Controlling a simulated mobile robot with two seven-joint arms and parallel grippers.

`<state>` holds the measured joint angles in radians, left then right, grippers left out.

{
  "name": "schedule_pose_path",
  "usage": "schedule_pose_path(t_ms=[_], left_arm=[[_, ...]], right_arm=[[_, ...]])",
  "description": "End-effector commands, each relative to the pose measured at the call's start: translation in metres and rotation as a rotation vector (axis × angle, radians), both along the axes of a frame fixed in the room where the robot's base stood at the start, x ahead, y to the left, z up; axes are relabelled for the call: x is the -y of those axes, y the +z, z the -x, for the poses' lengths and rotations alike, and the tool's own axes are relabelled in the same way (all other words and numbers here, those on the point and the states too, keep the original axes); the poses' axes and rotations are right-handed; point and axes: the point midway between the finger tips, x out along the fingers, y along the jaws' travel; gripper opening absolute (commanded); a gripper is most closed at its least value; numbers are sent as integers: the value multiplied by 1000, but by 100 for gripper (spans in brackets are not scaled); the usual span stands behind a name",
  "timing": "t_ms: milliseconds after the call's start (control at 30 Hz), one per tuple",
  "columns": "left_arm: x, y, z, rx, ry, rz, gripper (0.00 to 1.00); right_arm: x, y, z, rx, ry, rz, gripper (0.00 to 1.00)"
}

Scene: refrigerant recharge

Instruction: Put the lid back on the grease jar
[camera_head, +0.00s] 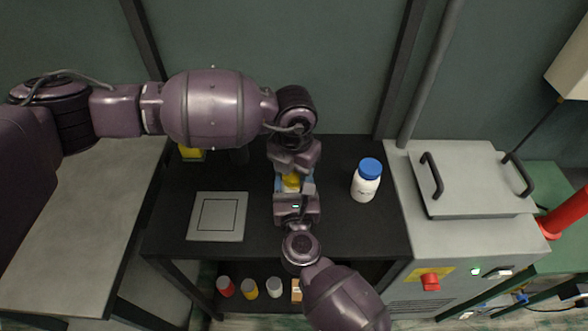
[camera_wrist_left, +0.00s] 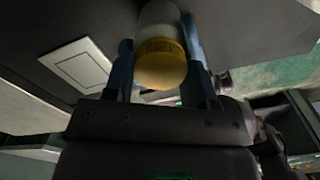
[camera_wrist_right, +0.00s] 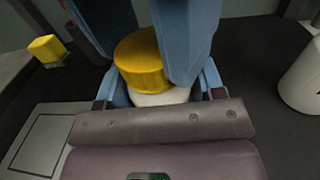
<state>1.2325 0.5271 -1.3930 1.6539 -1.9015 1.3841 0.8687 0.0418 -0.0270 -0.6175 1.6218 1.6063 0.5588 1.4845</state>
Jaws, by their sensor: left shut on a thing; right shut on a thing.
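The grease jar has a white body (camera_wrist_right: 160,97) and a yellow lid (camera_wrist_right: 142,62). In the head view the lid (camera_head: 291,182) shows between my two grippers over the black bench, with the body mostly hidden. The lid sits over the jar's mouth, roughly in line with it; I cannot tell whether it is fully seated. My left gripper (camera_wrist_left: 160,68) has its blue fingers shut on the lid from the far side. My right gripper (camera_wrist_right: 160,85) comes from the near side and is shut on the jar body, lower down.
A white bottle with a blue cap (camera_head: 366,181) stands right of the grippers. A grey square plate (camera_head: 217,217) lies to the left. A yellow object (camera_head: 191,153) is partly hidden behind my left arm. A grey machine (camera_head: 470,185) borders the bench's right. Several small bottles (camera_head: 249,288) stand below.

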Motion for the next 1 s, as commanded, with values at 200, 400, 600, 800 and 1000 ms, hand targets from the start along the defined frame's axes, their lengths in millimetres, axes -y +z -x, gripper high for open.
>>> schedule_pose_path(t_ms=[200, 400, 600, 800, 1000], left_arm=[[0, 0, 0, 1, -148, -1, 23], [0, 0, 0, 1, -159, -1, 23], [0, 0, 0, 1, -157, -1, 68], [1, 0, 1, -2, -159, 2, 77], [2, 0, 2, -4, -161, 5, 77]], right_arm=[[0, 0, 0, 1, 0, 0, 0], [0, 0, 0, 1, 0, 0, 0], [0, 0, 0, 1, 0, 0, 0], [-1, 1, 0, 1, 1, 0, 0], [-1, 1, 0, 1, 3, 0, 0]])
